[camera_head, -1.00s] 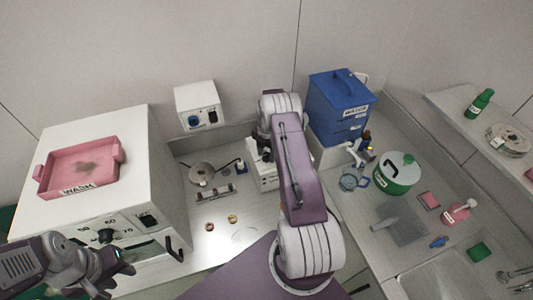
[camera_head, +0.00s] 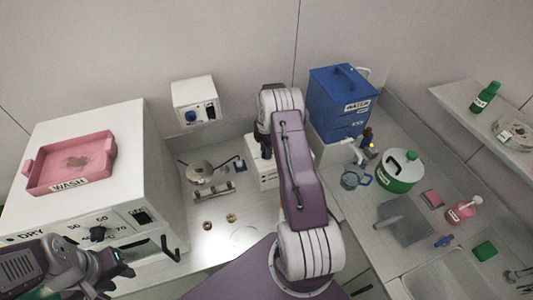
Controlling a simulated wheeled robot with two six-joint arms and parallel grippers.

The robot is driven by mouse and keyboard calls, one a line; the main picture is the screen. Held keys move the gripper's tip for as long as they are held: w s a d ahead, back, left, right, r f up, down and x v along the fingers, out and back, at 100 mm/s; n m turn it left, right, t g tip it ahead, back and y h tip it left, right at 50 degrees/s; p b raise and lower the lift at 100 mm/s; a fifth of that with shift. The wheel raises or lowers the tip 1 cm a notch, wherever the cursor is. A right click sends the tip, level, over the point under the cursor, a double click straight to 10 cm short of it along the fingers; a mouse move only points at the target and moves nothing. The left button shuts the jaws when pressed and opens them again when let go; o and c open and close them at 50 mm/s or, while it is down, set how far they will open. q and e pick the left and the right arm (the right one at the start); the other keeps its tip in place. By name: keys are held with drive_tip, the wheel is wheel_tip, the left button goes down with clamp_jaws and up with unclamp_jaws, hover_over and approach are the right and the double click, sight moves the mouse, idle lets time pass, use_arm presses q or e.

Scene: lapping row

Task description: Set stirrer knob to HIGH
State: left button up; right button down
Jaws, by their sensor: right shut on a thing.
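A white box (camera_head: 266,176) with a small dark label on its front stands at the back of the bench, partly hidden by my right arm. My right gripper (camera_head: 265,150) points down at its top, with dark fingers closed there. The stirrer knob is hidden by the fingers and arm, so its setting cannot be read. My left gripper (camera_head: 122,264) is at the lower left in front of the white oven's panel, away from the box. Its fingers are too small and dark to tell open from shut.
A white oven (camera_head: 155,165) carries a pink WASH tray (camera_head: 102,150). A wall box (camera_head: 194,98) has a blue knob. A blue WATER container (camera_head: 330,90) stands right of my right arm. A green-and-white pot (camera_head: 398,182) is farther right.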

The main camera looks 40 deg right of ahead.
drive_tip(key=m+b, duration=0.1)
drive_tip(key=m, duration=0.2)
drive_tip(key=shift+w+m, duration=0.15)
drive_tip(key=shift+m, duration=0.25)
drive_tip(key=m+b, duration=0.1)
drive_tip(key=m, duration=0.2)
drive_tip(key=shift+r+m, duration=0.15)
drive_tip(key=shift+m, duration=0.15)
drive_tip(key=m+b, duration=0.1)
drive_tip(key=m, duration=0.2)
drive_tip(key=shift+m, duration=0.4)
drive_tip(key=m, duration=0.4)
drive_tip(key=shift+w+r+b, duration=0.1)
drive_tip(key=shift+r+b, duration=0.05)
drive_tip(key=shift+b, duration=0.25)
drive_tip(key=m, duration=0.4)
drive_tip(key=shift+d, duration=0.1)
drive_tip(key=m, duration=0.4)
drive_tip(key=shift+m, duration=0.3)
drive_tip(key=m, duration=0.3)
drive_tip(key=shift+b, duration=0.3)
drive_tip(key=shift+m, duration=2.2)
